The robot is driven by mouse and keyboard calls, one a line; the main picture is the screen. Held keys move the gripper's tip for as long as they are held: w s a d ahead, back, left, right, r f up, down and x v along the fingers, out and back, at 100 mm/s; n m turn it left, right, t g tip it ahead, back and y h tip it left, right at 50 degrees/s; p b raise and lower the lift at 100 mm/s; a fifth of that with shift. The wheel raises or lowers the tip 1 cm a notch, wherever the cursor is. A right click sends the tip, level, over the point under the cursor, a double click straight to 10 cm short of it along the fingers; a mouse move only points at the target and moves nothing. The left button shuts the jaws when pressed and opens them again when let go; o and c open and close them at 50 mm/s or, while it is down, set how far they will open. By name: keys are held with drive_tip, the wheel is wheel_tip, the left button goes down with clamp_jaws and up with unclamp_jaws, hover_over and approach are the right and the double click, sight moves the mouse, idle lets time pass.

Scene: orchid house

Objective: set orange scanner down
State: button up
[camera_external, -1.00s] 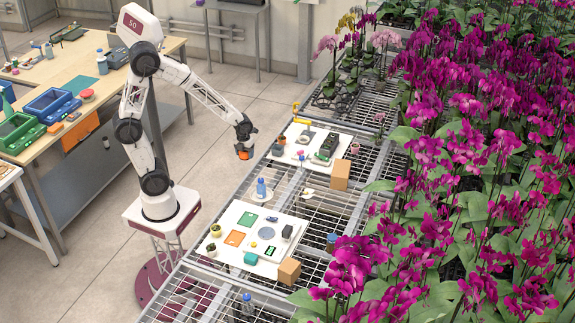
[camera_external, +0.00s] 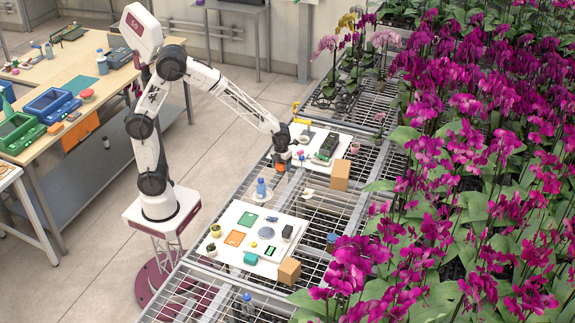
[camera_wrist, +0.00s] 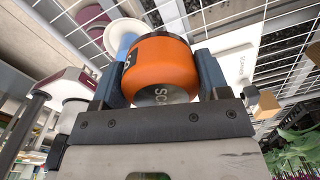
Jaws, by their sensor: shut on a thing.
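The orange scanner (camera_wrist: 162,68) is a rounded orange body with a dark top and a grey end face in the wrist view. My gripper (camera_wrist: 165,80) is shut on it, with one finger on each side. In the external view my gripper (camera_external: 281,160) is over the mesh bench, near the left edge of the far white board, and the scanner (camera_external: 280,168) shows as a small orange patch below it. Whether the scanner touches anything beneath it cannot be told.
The far white board (camera_external: 334,167) holds a dark green device (camera_external: 325,148) and small items, with a cardboard box (camera_external: 341,175) beside it. A blue bottle (camera_external: 261,188) stands on a white saucer (camera_external: 264,197). The near white board (camera_external: 222,243) carries several items. Orchids fill the right.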

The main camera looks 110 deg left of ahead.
drive_tip(key=w+d+m, duration=0.1)
drive_tip(key=w+d, duration=0.3)
drive_tip(key=w, duration=0.3)
drive_tip(key=w+d, duration=0.4)
drive_tip(key=w, duration=0.3)
drive_tip(key=m, duration=0.4)
hover_over(323, 269)
wheel_tip(323, 269, down, 6)
drive_tip(key=f, duration=0.1)
drive_tip(key=shift+s+f, duration=0.1)
drive_tip(key=shift+f, duration=3.1)
drive_tip(key=shift+f, duration=0.1)
drive_tip(key=shift+f, duration=1.8)
